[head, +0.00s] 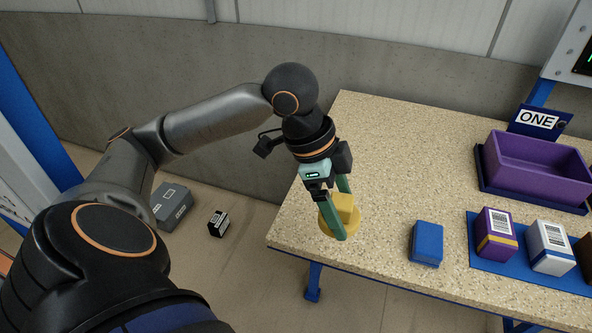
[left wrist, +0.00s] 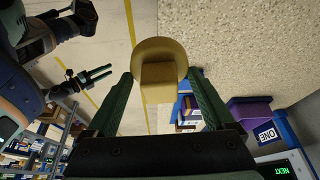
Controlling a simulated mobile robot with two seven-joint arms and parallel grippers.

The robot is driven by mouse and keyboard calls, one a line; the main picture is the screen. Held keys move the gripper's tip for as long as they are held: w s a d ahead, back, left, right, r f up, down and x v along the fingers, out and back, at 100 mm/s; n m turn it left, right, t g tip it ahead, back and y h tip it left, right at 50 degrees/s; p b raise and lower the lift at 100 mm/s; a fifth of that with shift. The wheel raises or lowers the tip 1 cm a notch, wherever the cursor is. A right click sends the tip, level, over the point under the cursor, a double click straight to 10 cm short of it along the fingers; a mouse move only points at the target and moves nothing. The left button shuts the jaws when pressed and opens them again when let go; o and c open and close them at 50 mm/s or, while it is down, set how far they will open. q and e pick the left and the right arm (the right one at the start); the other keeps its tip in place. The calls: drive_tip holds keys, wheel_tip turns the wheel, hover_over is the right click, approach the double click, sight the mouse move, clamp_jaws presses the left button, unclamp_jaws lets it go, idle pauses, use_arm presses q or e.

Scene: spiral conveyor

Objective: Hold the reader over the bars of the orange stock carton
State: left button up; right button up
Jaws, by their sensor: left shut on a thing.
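My left gripper (head: 342,212) is shut on a yellow block with a round disc, which looks like the reader (head: 343,203). It holds this near the table's left front corner. In the left wrist view the reader (left wrist: 158,56) sits between the two green fingers of the left gripper (left wrist: 160,78), in front of the table edge and floor. My right gripper (left wrist: 97,77) shows small at the left of the left wrist view, its fingers apart and empty. I cannot make out an orange carton in either view.
On the table (head: 390,150) are a blue block (head: 427,243), a blue mat (head: 482,258) with purple (head: 496,232) and white (head: 549,247) barcoded cartons, a partly cut-off brown one, and a purple bin (head: 540,165) by a "ONE" sign (head: 538,120). Two boxes lie on the floor. The table's back left is clear.

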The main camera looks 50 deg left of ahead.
sight(346, 221)
use_arm(q)
drive_tip(key=shift+w+d+f+n, duration=0.1)
drive_tip(key=shift+d+f+n, duration=0.05)
drive_tip(key=shift+f+n, duration=0.6)
drive_tip(key=n, duration=0.1)
drive_tip(key=f+n+t+y, duration=0.1)
drive_tip(key=f+n, duration=0.1)
drive_tip(key=n, duration=0.1)
drive_tip(key=shift+w+d+f+t, duration=0.2)
drive_tip(key=shift+w+d+t, duration=0.1)
drive_tip(key=shift+w+d, duration=0.1)
drive_tip(key=shift+w+d+f+n+t+y, duration=0.15)
drive_tip(key=shift+d+f+n+y, duration=0.25)
drive_tip(key=shift+n, duration=0.65)
drive_tip(key=shift+w+d+f+n+t+y, duration=0.2)
drive_tip(key=shift+n+y, duration=0.35)
drive_tip(key=shift+n, duration=0.5)
drive_tip(key=shift+w+d+f+n+g+y, duration=0.1)
drive_tip(key=shift+d+f+n+y, duration=0.25)
drive_tip(key=shift+n, duration=0.7)
